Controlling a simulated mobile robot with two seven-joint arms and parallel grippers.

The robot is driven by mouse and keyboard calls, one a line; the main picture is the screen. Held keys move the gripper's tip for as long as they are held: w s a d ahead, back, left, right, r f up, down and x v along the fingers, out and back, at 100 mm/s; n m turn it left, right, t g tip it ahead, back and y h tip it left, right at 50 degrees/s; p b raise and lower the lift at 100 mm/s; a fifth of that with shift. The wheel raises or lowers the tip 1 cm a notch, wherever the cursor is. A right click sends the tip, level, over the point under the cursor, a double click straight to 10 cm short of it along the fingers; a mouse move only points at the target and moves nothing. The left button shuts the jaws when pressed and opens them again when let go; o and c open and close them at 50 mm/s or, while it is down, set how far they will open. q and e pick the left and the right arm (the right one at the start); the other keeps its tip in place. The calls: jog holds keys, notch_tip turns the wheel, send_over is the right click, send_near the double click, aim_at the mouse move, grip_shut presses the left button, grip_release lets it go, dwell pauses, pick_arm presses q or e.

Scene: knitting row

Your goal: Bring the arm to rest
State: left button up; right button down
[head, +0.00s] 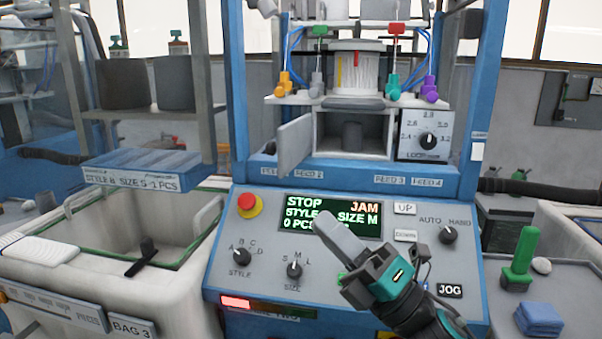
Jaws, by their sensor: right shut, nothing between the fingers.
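My right gripper (342,243) is shut and empty. It is in front of the control panel (262,270) of the knitting machine, and its arm comes in from the lower right. Its fingers cover part of the display (300,207), which reads STOP, JAM, STYLE, SIZE M and 0 PCS. I cannot tell whether the fingertips touch the panel. My left gripper is not in view.
A white bin (120,225) with a black-handled tool (145,255) stands at the left, below a blue tray (145,170). A grey door (295,145) stands open on the machine. At the right, a side table (560,280) holds a green-handled tool (520,262) and folded blue cloth (539,318).

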jog(key=s+d+f+m+t+h, duration=0.15)
jog(key=d+f+m+h, duration=0.25)
jog(key=f+m+h, duration=0.5)
jog(key=d+f+m+t+h, duration=0.3)
jog(key=d+f+m+h, duration=0.25)
jog(key=f+m, duration=0.7)
jog(key=s+d+f+m+g+h, duration=0.2)
jog(key=s+f+m+g, duration=0.1)
jog(key=s+f+m, duration=0.2)
jog(key=s+d+f+m+g+h+p, duration=0.1)
jog(key=s+f+m+g, duration=0.3)
jog(key=s+f, duration=0.6)
jog(key=shift+d+f+m+h, duration=0.65)
jog(key=shift+f+m+h, duration=0.1)
jog(key=shift+f+m, duration=0.1)
